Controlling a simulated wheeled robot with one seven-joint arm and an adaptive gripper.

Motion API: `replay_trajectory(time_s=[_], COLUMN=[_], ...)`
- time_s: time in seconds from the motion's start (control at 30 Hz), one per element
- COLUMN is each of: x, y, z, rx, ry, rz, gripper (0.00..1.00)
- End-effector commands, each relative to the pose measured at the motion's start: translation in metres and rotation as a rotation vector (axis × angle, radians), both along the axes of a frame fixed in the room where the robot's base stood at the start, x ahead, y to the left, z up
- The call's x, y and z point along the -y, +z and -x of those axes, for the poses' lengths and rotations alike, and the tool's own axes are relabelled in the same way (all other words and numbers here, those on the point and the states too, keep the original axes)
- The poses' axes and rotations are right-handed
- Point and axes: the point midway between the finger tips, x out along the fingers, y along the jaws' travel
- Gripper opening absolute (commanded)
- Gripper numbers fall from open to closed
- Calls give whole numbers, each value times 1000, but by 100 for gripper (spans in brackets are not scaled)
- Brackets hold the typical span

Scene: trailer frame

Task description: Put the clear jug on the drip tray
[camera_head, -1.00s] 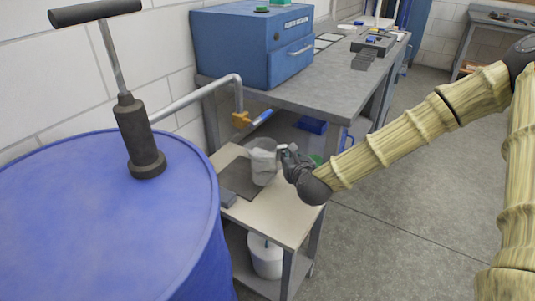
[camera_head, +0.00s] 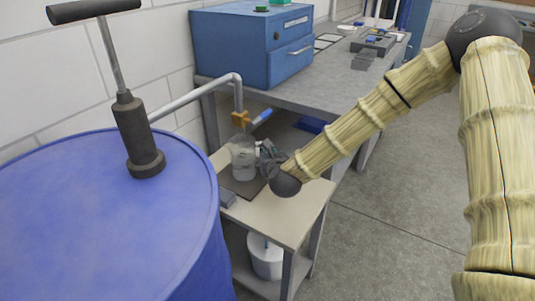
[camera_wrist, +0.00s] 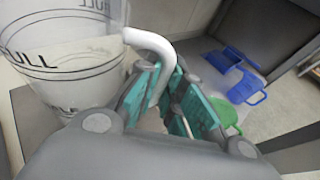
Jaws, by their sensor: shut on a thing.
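The clear jug (camera_head: 243,160), with dark lettering on its side, is under the tap (camera_head: 241,120) in the head view, over the dark drip tray (camera_head: 231,184). Whether its base touches the tray I cannot tell. In the wrist view the jug (camera_wrist: 68,62) fills the upper left, its white handle (camera_wrist: 152,48) running between my green-padded fingers. My gripper (camera_head: 263,158) is shut on the handle from the right; it also shows in the wrist view (camera_wrist: 172,95). The tray is partly hidden by the jug and my gripper.
A blue drum (camera_head: 100,220) with a hand pump (camera_head: 140,130) stands left. A small grey block (camera_head: 228,197) lies near the tray's front edge. The small table (camera_head: 285,215) is bare in front. Blue bins (camera_wrist: 240,80) and a green item (camera_wrist: 222,112) lie beyond my fingers.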

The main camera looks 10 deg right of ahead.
Motion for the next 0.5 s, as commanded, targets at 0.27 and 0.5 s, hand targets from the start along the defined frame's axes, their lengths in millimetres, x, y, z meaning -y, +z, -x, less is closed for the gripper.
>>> replay_trajectory(time_s=[0.27, 0.5], x=[0, 0], y=[-1, -4], z=[0, 0], rx=[1, 1], ry=[1, 0], rz=[0, 0], gripper=[0, 22])
